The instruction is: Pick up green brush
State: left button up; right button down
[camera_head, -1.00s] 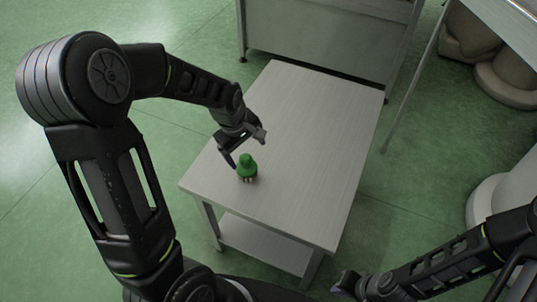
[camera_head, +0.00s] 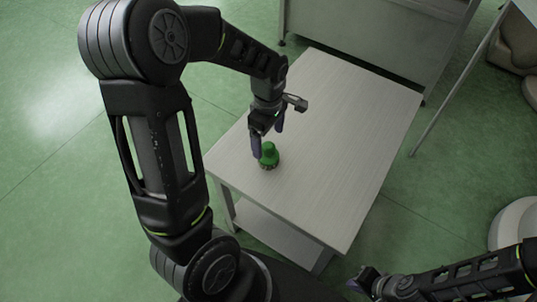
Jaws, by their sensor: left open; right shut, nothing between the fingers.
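The green brush (camera_head: 269,155) stands on the light table (camera_head: 335,140), near its left edge, with its knob up and its bristles on the tabletop. My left gripper (camera_head: 267,143) is open and points down right at the brush. One finger shows at the left of the knob and the other behind it. I cannot tell whether either finger touches it. My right gripper (camera_head: 362,281) is shut and empty, low in the picture, off the table's front right corner.
A grey metal cabinet or bench (camera_head: 370,35) stands behind the table. A pale rounded object (camera_head: 515,225) is on the floor at the right. The tabletop around and behind the brush is bare.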

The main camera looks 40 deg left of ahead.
aim_at(268, 153)
pick_arm(q)
jog(key=shift+f, duration=1.2)
jog(key=shift+f+b, duration=0.3)
jog(key=shift+f, duration=2.3)
jog(key=c, duration=1.6)
jog(key=shift+r, duration=0.1)
notch_tip(268, 153, up, 10)
jog(key=shift+f+p, duration=0.1)
jog(key=shift+p, duration=0.45)
